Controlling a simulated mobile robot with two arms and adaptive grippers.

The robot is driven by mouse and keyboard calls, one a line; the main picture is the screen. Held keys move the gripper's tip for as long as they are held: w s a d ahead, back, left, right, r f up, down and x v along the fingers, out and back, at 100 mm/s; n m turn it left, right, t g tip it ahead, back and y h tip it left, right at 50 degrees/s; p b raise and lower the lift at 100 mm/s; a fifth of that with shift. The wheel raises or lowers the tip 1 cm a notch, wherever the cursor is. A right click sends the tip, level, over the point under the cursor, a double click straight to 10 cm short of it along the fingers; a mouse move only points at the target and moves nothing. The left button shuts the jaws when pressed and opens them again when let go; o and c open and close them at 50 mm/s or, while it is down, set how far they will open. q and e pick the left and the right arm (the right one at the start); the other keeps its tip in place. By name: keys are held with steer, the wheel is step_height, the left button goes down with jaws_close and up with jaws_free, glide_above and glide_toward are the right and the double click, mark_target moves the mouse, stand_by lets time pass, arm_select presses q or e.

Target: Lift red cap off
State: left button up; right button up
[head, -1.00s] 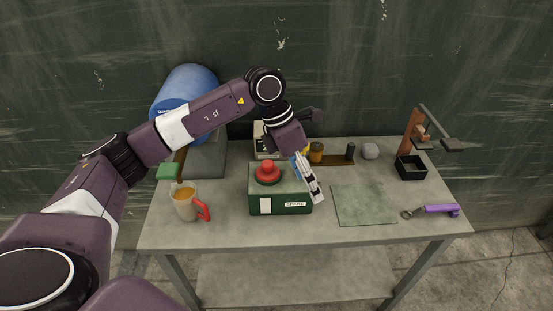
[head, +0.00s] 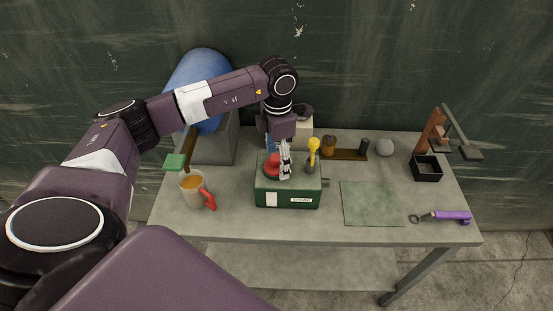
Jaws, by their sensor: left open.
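The red cap (head: 271,165) sits on top of a green box (head: 288,199) with white labels, at the middle of the table. My left gripper (head: 285,172) points down over the box, at the right side of the cap, and partly covers it. Its fingers are open. From this view I cannot tell whether a finger touches the cap. My right gripper is not in view.
A jug (head: 194,188) with a red handle stands left of the box. A yellow-topped item (head: 313,152) stands close to the gripper's right. A flat green mat (head: 371,204), a purple-handled tool (head: 450,216) and a black tray (head: 426,168) lie to the right. A blue drum (head: 205,72) is behind.

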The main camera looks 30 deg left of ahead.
arm_select(q)
steer(key=shift+f, duration=0.2)
steer(key=c, duration=1.2)
steer(key=shift+c, duration=0.2)
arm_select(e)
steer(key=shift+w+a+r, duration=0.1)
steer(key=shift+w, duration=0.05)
arm_select(q)
steer(key=shift+r, duration=0.45)
step_height(320, 180, up, 12)
steer(key=b, duration=0.4)
step_height(320, 180, up, 7)
glide_above(278, 157)
steer(key=shift+r, duration=0.1)
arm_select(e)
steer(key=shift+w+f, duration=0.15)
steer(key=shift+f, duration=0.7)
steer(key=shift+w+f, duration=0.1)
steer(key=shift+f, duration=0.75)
